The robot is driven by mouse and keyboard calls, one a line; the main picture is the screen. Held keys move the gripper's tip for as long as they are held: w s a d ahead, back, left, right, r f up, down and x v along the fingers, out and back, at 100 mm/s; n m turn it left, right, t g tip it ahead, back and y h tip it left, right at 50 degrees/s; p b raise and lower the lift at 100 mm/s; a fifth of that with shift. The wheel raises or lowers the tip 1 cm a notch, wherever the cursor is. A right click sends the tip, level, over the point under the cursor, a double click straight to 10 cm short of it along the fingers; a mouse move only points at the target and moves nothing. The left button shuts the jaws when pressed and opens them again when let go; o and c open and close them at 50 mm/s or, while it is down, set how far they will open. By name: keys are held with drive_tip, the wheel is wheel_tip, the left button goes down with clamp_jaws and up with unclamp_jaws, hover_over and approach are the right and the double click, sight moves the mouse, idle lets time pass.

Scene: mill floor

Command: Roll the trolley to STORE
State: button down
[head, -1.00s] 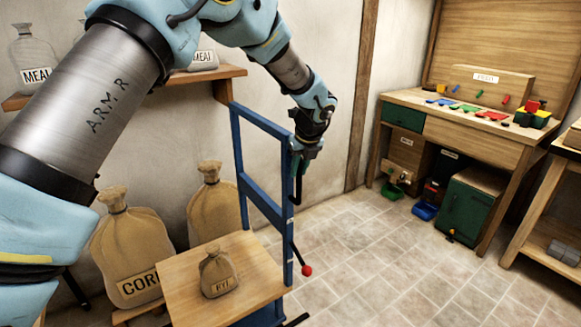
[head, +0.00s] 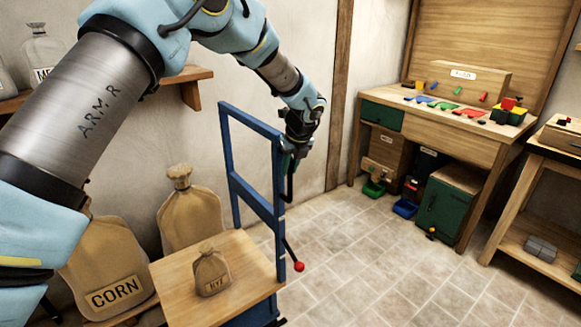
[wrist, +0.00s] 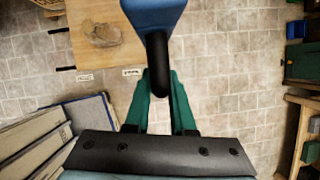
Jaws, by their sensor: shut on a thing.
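The trolley has a blue upright frame (head: 236,185) and a wooden deck (head: 178,272). A small sack with a dark label (head: 211,273) stands on the deck. My gripper (head: 290,158) is shut on the dark handle at the right side of the trolley's frame. In the wrist view the green fingers (wrist: 160,92) close around the black handle (wrist: 157,62), with the blue frame (wrist: 152,14) beyond it. A lever with a red knob (head: 298,266) sticks out low on the frame's right side. I see no STORE sign in these views.
A CORN sack (head: 108,270) and another sack (head: 189,215) stand by the wall, left of and behind the trolley. A workbench (head: 455,140) with a green cabinet (head: 448,210) stands at the back right. A wooden shelf unit (head: 535,215) is at the right. The tiled floor (head: 365,270) between is open.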

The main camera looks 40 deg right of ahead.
drive_tip(key=shift+d+r, duration=0.25)
drive_tip(key=shift+d, duration=0.05)
drive_tip(key=c, duration=1.1)
unclamp_jaws()
drive_tip(key=shift+d, duration=0.1)
drive_tip(key=o, duration=0.3)
drive_tip(key=shift+f, duration=0.15)
drive_tip(key=shift+o, duration=0.2)
drive_tip(key=b+v, duration=0.2)
drive_tip(key=v, duration=0.8)
drive_tip(key=shift+s+a+r+b, duration=0.15)
drive_tip(key=shift+a+r+b, duration=0.15)
drive_tip(key=shift+r+b, duration=0.1)
drive_tip(key=shift+f, duration=0.1)
